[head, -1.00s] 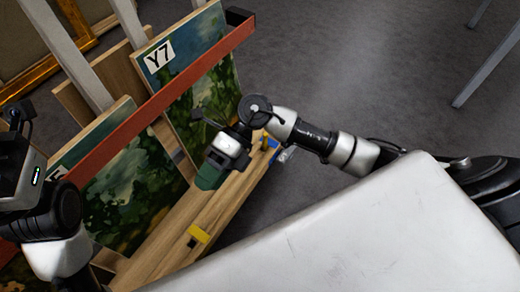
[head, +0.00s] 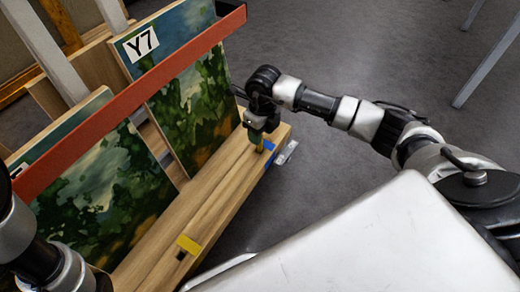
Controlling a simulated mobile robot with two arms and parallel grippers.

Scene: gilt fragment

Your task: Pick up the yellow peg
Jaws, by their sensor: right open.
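The yellow peg (head: 261,144) stands small and upright near the far right end of a wooden ledge (head: 215,203), beside a blue mark. My right gripper (head: 254,137) hangs over that end of the ledge, with its green-tipped fingers open and close beside the peg. The gripper partly hides the peg, and I cannot tell whether they touch. Of my left arm, only dark and silver links show at the lower left edge; its gripper is out of view.
Two landscape paintings, one labelled Y7 (head: 141,45), lean behind a red-brown bar (head: 125,103) along the ledge. A yellow patch (head: 188,244) lies on the nearer ledge. The blue mark (head: 269,145) and a clear-looking piece (head: 286,153) are at the ledge's end.

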